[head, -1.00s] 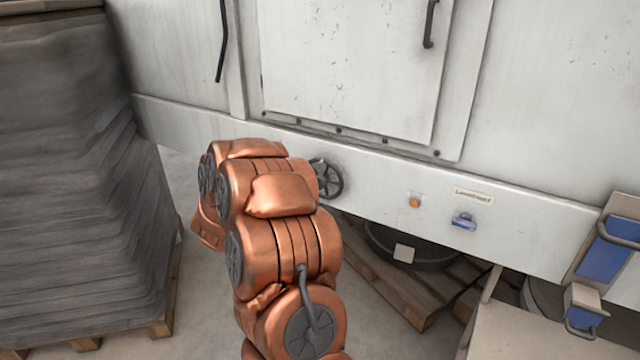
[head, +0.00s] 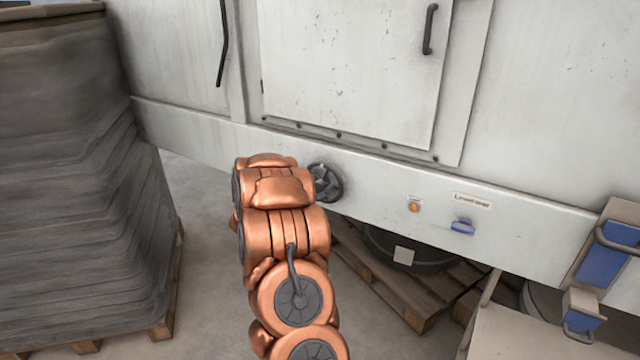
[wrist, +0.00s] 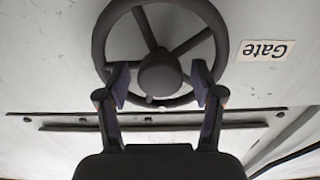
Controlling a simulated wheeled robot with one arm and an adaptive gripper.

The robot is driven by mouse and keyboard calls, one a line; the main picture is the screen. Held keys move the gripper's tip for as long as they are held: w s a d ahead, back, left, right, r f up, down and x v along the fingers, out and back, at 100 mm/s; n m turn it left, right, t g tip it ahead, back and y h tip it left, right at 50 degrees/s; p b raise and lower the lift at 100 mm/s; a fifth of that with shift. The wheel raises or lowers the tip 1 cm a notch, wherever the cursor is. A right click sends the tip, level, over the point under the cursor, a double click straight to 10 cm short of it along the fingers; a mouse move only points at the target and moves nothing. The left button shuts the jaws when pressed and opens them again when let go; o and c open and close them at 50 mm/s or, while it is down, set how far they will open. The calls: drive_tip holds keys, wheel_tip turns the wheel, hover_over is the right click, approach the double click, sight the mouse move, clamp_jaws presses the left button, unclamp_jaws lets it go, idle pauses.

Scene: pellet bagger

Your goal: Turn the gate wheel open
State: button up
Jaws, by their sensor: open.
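The gate wheel (head: 326,182) is a dark spoked handwheel on the front rail of the white machine. In the wrist view the wheel (wrist: 158,72) fills the upper middle, with its round hub and spokes facing me. My gripper (wrist: 164,90) is open, one finger on each side of the hub, over the lower part of the wheel. I cannot tell whether the fingers touch the rim or spokes. In the head view my copper arm hides the gripper and the wheel's left edge. A "Gate" label (wrist: 263,50) shows upside down to the right of the wheel.
An orange button (head: 413,207) and a blue knob (head: 463,226) sit on the rail to the right. A tall stack of grey sheets (head: 75,180) stands on a pallet at the left. A wooden pallet (head: 385,290) lies below the machine.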

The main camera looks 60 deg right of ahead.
drive_tip(key=shift+d, duration=0.35)
clamp_jaws()
idle(0.4)
